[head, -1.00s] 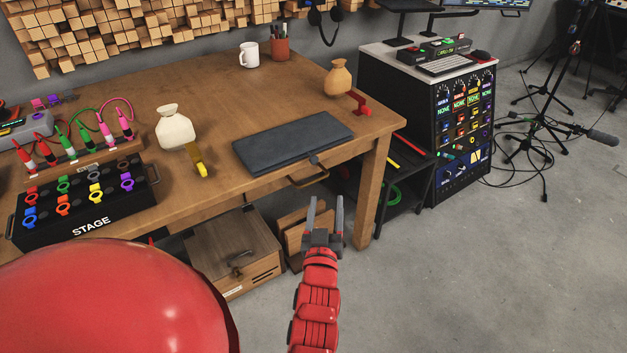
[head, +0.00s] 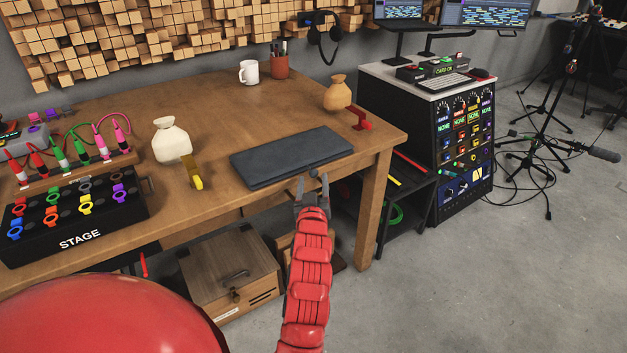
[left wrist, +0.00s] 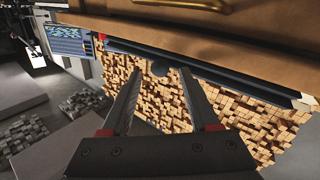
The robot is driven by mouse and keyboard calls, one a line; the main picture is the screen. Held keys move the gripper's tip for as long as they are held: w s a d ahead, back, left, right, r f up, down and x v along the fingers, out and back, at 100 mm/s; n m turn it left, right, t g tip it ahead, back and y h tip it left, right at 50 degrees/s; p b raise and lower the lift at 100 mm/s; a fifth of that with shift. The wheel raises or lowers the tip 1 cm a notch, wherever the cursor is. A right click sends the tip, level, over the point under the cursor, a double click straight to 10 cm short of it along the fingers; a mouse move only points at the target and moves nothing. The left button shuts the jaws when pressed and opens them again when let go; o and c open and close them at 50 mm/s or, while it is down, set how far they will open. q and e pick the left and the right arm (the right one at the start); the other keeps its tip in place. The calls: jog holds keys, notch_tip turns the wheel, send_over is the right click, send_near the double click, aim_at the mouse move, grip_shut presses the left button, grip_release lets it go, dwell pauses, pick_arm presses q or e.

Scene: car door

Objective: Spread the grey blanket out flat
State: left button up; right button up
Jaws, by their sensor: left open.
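The grey blanket (head: 290,156) lies folded into a flat dark rectangle near the front edge of the wooden table. In the left wrist view, a dark strip that looks like its edge (left wrist: 225,78) runs along the table edge. My left gripper (head: 313,180) is open just in front of the blanket's front edge, with its fingers pointing at it. My right gripper is not in view.
On the wooden table (head: 215,200) stand a cream sack (head: 171,141), a yellow clamp (head: 193,172), a tan sack (head: 338,94), a red clamp (head: 359,118), a white mug (head: 249,72) and a black STAGE box (head: 78,222). A brass drawer handle (left wrist: 190,4) is close by. Open floor lies right.

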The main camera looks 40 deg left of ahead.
pick_arm(q)
jog(key=shift+x, duration=1.1)
jog(key=shift+f, duration=0.1)
grip_shut()
dwell(0.6)
